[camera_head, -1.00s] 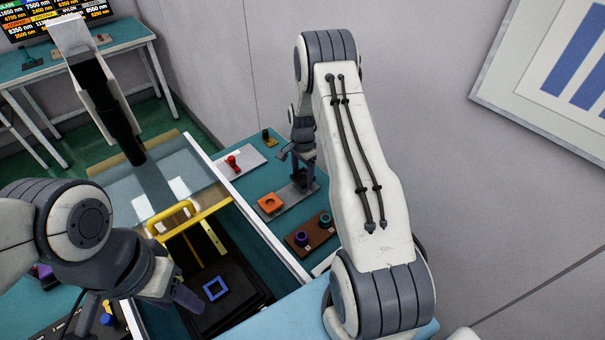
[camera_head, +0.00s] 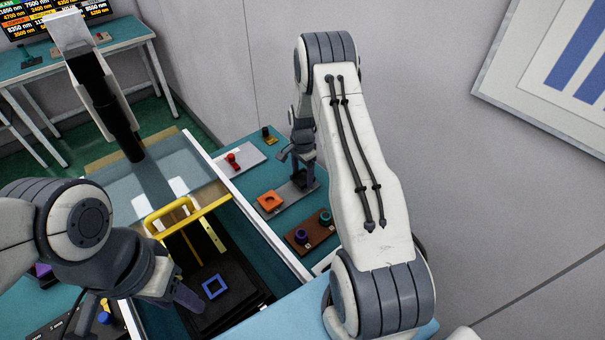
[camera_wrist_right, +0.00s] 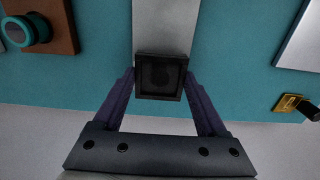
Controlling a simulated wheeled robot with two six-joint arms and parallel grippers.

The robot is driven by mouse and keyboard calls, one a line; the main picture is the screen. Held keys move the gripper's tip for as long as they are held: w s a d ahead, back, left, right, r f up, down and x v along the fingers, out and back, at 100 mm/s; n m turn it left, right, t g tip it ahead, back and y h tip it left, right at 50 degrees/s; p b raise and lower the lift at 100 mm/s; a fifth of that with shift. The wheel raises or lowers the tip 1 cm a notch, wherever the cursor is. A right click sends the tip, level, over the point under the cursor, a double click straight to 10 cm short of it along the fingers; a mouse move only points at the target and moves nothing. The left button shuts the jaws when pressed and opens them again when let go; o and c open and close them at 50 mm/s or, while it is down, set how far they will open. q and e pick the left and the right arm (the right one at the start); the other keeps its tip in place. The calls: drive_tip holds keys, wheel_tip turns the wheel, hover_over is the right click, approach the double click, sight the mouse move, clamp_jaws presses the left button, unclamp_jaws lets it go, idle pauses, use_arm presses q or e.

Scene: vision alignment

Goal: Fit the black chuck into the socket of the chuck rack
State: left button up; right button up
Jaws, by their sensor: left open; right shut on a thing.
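The black chuck (camera_wrist_right: 160,76) is a dark square block with a recessed face, held between the purple fingers of my right gripper (camera_wrist_right: 160,88) in the right wrist view. My right gripper (camera_head: 303,178) is shut on it at the end of the grey plate that looks like the chuck rack (camera_head: 289,198). The plate (camera_wrist_right: 165,25) runs up from behind the chuck in the wrist view. I cannot tell whether the chuck touches it, and its socket is hidden. An orange square chuck (camera_head: 270,201) sits on the plate's near end. My left gripper (camera_head: 180,295) is open, above the black stage.
A brown board (camera_head: 311,231) with purple and teal round parts lies nearer. A pale plate with a red part (camera_head: 233,159) and a small brass-and-black part (camera_head: 268,134) lie farther off. A yellow handle (camera_head: 168,214) and a blue square frame (camera_head: 215,287) are at left.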

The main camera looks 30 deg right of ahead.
use_arm(q)
drive_tip(key=shift+f+b, duration=0.3)
drive_tip(key=shift+f, duration=0.35)
use_arm(e)
drive_tip(key=shift+f, duration=0.7)
use_arm(q)
drive_tip(key=shift+r, duration=0.1)
use_arm(e)
drive_tip(key=shift+r, duration=0.1)
use_arm(q)
drive_tip(key=shift+r+p, duration=0.25)
drive_tip(key=shift+p, duration=0.1)
use_arm(e)
drive_tip(key=shift+r, duration=0.4)
